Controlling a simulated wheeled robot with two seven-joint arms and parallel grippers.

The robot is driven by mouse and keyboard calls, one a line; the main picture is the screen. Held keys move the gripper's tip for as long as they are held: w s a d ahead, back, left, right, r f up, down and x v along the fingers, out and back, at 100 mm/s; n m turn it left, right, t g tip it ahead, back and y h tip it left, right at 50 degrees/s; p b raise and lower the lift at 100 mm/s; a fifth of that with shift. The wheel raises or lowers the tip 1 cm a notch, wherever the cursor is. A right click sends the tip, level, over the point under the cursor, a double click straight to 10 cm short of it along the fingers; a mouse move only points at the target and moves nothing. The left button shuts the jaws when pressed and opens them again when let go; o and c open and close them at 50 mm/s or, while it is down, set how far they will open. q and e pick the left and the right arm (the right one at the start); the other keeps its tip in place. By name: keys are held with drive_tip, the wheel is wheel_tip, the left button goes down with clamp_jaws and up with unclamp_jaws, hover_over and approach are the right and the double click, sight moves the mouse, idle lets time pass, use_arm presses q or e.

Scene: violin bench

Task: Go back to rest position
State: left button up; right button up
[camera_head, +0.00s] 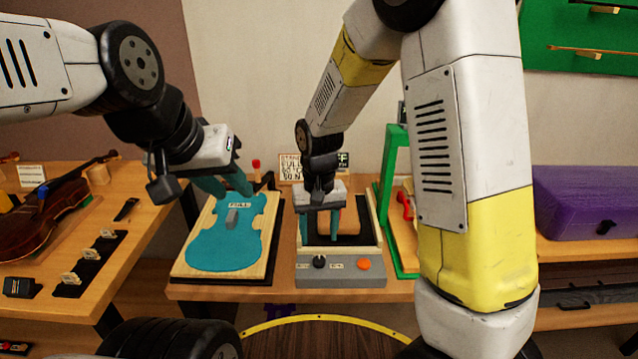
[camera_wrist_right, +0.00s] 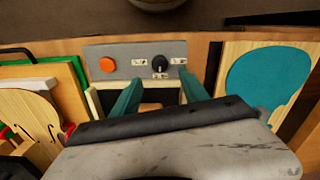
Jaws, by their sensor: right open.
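My left gripper (camera_head: 234,192) hangs above the upper edge of a teal violin-shaped template (camera_head: 222,250) on a pale wooden board (camera_head: 190,264). Its teal fingers are apart, and nothing shows between them. My right gripper (camera_head: 319,236) points down over a grey fixture (camera_head: 342,281) with a black knob (camera_head: 319,262) and an orange button (camera_head: 364,263). Its fingers are apart and empty. In the right wrist view the open fingers (camera_wrist_right: 158,92) lie just in front of the fixture's panel (camera_wrist_right: 130,55).
A green frame (camera_head: 388,190) stands close right of the fixture. A violin (camera_head: 50,210) lies on the left bench. A purple case (camera_head: 585,205) sits at the right. My right arm hides part of the bench.

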drive_tip(key=s+d+r+t, duration=0.2)
drive_tip(key=s+d+r, duration=0.2)
drive_tip(key=r, duration=0.3)
drive_tip(key=s+d+r+m+t+y, duration=0.1)
drive_tip(key=s+d+r+t, duration=0.1)
drive_tip(key=s+d+r, duration=0.3)
drive_tip(key=s+d+r+t+y, duration=0.1)
drive_tip(key=s+d+r, duration=0.3)
drive_tip(key=r, duration=0.5)
drive_tip(key=shift+s+d+r+m+t, duration=0.25)
drive_tip(key=shift+d+m+t, duration=0.05)
drive_tip(key=shift+d+t, duration=0.35)
